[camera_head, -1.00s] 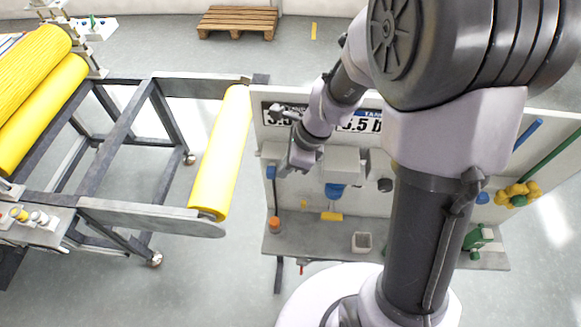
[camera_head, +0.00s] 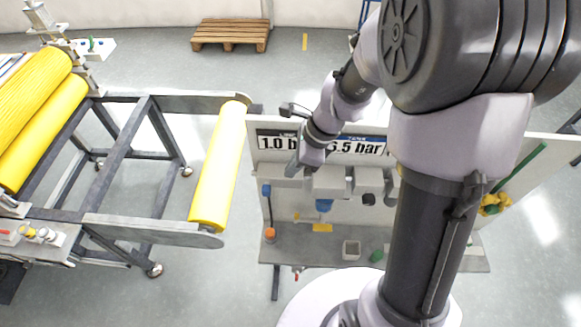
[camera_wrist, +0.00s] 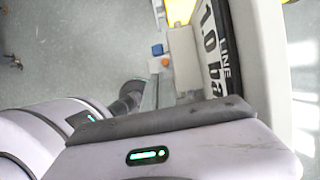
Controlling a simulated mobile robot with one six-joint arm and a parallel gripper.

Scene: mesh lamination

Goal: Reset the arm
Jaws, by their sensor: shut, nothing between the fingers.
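My arm crosses the right half of the head view, and my gripper (camera_head: 293,168) is at its far end, in front of the upper left of a white panel. It is small there; it looks shut and empty, touching nothing that I can make out. The panel (camera_head: 283,200) carries pressure signs (camera_head: 355,146) reading "1.0 b" and "6.5 bar", partly hidden by my arm. In the wrist view, the "LINE 1.0 ba" sign (camera_wrist: 213,50) shows close by, on its side. My own pale housing with a green light fills the bottom of that view.
A yellow roller (camera_head: 217,170) on a dark frame (camera_head: 150,228) stands left of the panel. Larger yellow rolls (camera_head: 38,115) are at the far left. A shelf (camera_head: 335,245) below the panel holds small items. A wooden pallet (camera_head: 230,33) lies behind. Open floor lies between.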

